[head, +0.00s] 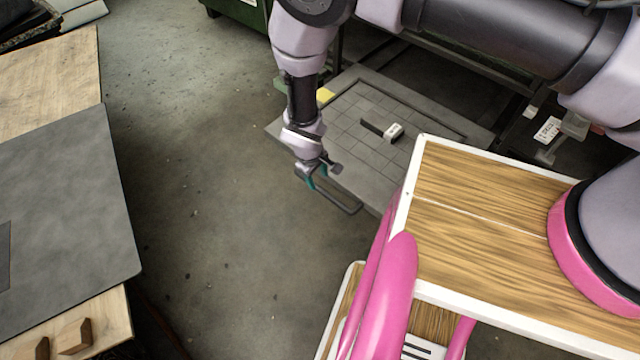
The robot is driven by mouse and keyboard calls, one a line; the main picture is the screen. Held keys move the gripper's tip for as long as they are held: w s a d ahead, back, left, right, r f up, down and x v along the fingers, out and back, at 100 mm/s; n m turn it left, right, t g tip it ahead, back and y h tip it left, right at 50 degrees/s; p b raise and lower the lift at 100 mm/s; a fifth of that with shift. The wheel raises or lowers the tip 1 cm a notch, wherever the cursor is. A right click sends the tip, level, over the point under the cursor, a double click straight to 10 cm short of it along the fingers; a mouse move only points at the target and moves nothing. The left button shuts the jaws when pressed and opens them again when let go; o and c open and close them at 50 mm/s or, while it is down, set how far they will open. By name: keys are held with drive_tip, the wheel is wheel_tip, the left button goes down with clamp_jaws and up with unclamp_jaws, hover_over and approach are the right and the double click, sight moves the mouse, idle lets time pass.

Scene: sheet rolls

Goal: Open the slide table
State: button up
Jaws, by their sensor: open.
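A flat grey platform (352,104) with a grid of lines lies in the middle of the head view, low behind my base. It may be the slide table, but I cannot tell for sure. My gripper (322,182) hangs over its lower left edge, open, with teal parts at its fingers. A thin dark loop (343,206) shows just below the fingers. I cannot tell whether it belongs to the gripper or to the platform, or whether the two touch. The platform's lower right part is hidden behind my base.
A small black-and-white block (385,130) lies on the platform. At left stands a wooden table (62,75) with a grey sheet (70,200) on it and wooden blocks (75,337) at its front. Bare floor (215,220) lies between that table and the platform.

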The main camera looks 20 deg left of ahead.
drive_tip(key=shift+s+r, duration=0.15)
drive_tip(key=shift+r, duration=0.65)
drive_tip(key=shift+s+r, duration=0.15)
drive_tip(key=shift+r, duration=0.6)
drive_tip(key=shift+a, duration=0.1)
drive_tip(key=w+d+r+m+y, duration=0.1)
drive_tip(key=w+d+r+m, duration=0.1)
drive_tip(key=w+r, duration=0.6)
drive_tip(key=w+d+r+m, duration=0.2)
drive_tip(key=w+r, duration=0.2)
drive_tip(key=r, duration=0.8)
drive_tip(key=w+d+r+m+y, duration=0.1)
drive_tip(key=w+d+r+m, duration=0.15)
drive_tip(key=w+r, duration=0.55)
drive_tip(key=w+d+r+m, duration=0.2)
drive_tip(key=d+r, duration=0.5)
drive_tip(key=r, duration=0.5)
drive_tip(key=s+d+r+m+t+y, duration=0.2)
drive_tip(key=d+r+m, duration=0.3)
drive_tip(key=d+r, duration=1.4)
drive_tip(key=s+d+r+m+t+h, duration=0.1)
drive_tip(key=s+d+r+m+t, duration=0.2)
drive_tip(key=s+d, duration=1)
wheel_tip(320, 180, up, 3)
drive_tip(key=shift+s+d+f+m, duration=0.15)
drive_tip(key=shift+s+d+m, duration=0.2)
drive_tip(key=shift+m, duration=0.5)
